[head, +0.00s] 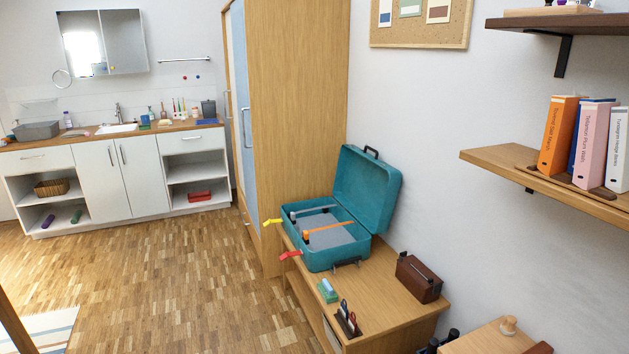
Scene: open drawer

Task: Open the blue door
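The blue door (240,75) is a tall, pale blue panel on the front of a wooden wardrobe (300,110), left of the picture's middle. I see it at a steep angle, and it looks shut, though the angle makes a small gap hard to rule out. A long upright metal handle (247,128) is on the door. Neither of my grippers shows in the head view.
An open teal suitcase (325,258) stands on a wooden desk (395,310) right of the wardrobe. Red and yellow tags hang from it towards the wardrobe front. The wooden floor (180,270) before the wardrobe is clear. A white sink cabinet (130,180) stands at the back left.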

